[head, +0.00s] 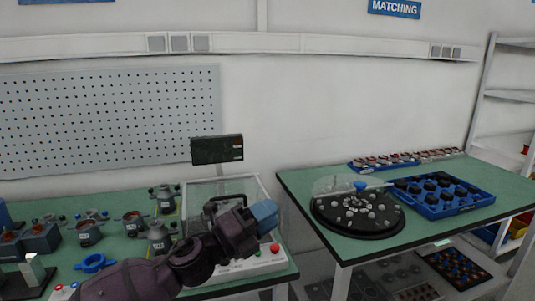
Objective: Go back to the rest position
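My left arm comes in from the bottom left, over the front of the left green bench. My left gripper (264,213), with blue fingertips, points right and sits in front of the clear-lidded test box (258,186). Its fingers overlap from this angle, so I cannot tell whether they are open or shut. I see no part held in it. My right gripper is not in view.
Several grey stator fixtures (132,222) and a blue ring (95,262) are on the left bench. A red button (274,248) is close to my gripper. The right bench (296,181) holds a round black turntable (322,221) and a blue tray (484,196). A gap separates the benches.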

